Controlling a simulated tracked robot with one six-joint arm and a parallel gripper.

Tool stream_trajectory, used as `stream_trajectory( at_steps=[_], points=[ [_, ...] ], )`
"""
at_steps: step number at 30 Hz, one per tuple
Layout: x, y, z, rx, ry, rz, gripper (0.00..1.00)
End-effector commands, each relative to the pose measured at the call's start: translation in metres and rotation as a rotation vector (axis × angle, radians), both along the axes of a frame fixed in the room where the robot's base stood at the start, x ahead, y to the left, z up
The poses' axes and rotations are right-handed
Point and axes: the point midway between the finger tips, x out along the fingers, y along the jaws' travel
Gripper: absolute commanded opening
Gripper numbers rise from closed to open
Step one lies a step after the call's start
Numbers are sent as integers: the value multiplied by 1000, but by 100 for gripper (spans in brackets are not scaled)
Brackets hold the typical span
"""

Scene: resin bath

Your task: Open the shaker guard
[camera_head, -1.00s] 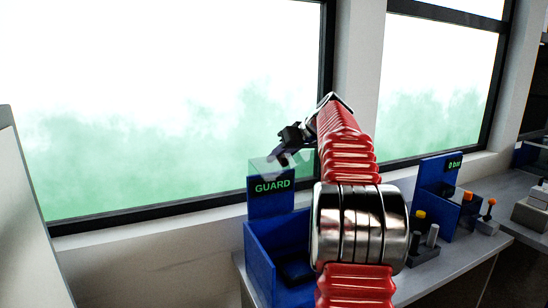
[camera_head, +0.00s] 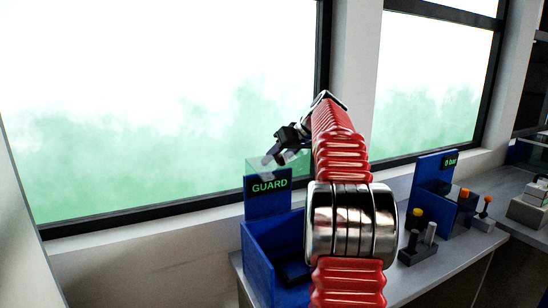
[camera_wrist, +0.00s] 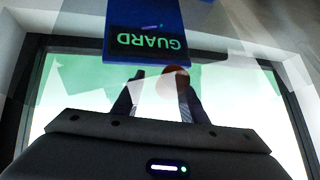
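The shaker (camera_head: 258,262) is a blue open-fronted box on the bench, with a panel reading GUARD (camera_head: 268,185) in green letters. A clear pane, the guard (camera_head: 257,166), rises above the panel's top edge, against the window. My gripper (camera_head: 270,160) is up at this pane, above and behind the panel. In the wrist view, a reddish round knob (camera_wrist: 172,82) lies between the spread fingers of my gripper (camera_wrist: 158,78), close to the right finger. A gap shows between the knob and the left finger. The clear pane crosses the wrist view.
A second blue station (camera_head: 432,182) reading 0 bar stands on the bench to the right. A grey block (camera_head: 417,250) with several pegs is in front of it. The window wall is close behind my gripper.

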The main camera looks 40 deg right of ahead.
Motion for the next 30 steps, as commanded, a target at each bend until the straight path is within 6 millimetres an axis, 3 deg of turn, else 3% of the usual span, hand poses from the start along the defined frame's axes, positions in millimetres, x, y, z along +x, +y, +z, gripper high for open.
stream_trajectory(
  at_steps=[14, 30],
  points=[
    [-5, 1, 12, -5, -10, 0, 43],
    [-67, -4, 71, -4, -9, 0, 43]
  ],
)
